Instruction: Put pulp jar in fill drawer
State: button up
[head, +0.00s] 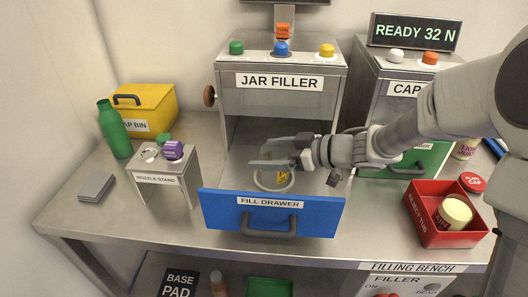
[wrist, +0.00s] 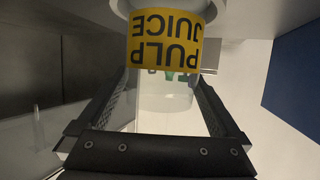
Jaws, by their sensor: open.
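The pulp jar (wrist: 165,40) is pale with a yellow label reading PULP JUICE, upside down in the wrist view. In the head view the jar (head: 272,183) sits inside the open blue fill drawer (head: 240,214), its label partly hidden. My gripper (head: 280,152) is over the drawer, reaching in from the right, just above and behind the jar. Its fingers are spread in the wrist view (wrist: 163,85), with the jar beyond and between their tips. I cannot tell whether either finger touches the jar.
The jar filler (head: 280,100) stands behind the drawer. The nozzle stand (head: 165,188) is at the left, near a green bottle (head: 114,130) and yellow cap bin (head: 155,105). A red reject tub (head: 425,225) holding a jar is at the right, below my arm.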

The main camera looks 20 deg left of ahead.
jog(key=w+p+v, duration=0.1)
jog(key=p+v, duration=0.1)
jog(key=v, duration=0.8)
jog(key=shift+s+d, duration=0.25)
jog(key=shift+s, duration=0.3)
jog(key=shift+w+r, duration=0.1)
jog(key=shift+r, duration=0.05)
jog(key=w+d+r+m+t+h, duration=0.5)
jog(key=w+d+r+t+h, duration=0.1)
jog(key=w+d+r+t, duration=0.3)
jog(key=s+d+r+m+t+h, duration=0.1)
jog(key=s+d+m+h, duration=0.15)
jog(key=d, duration=0.35)
jog(key=s+d+r+m+t+h, duration=0.1)
jog(key=d+r+m+h, duration=0.1)
jog(key=d+m+h, duration=0.3)
jog(key=s+d+f+m+g+h, duration=0.25)
jog(key=s+d, duration=0.45)
jog(key=s, duration=0.4)
jog(key=s+a+f+m+g+y, duration=0.1)
jog(key=s+g, duration=0.1)
jog(key=s, duration=0.3)
jog(key=s+a+f+m+g+y, duration=0.1)
jog(key=s+f+g, duration=0.1)
jog(key=s, duration=0.4)
jog(key=shift+s+a+f+y, duration=0.3)
jog(key=shift+s+f, duration=0.05)
jog(key=shift+r, duration=0.1)
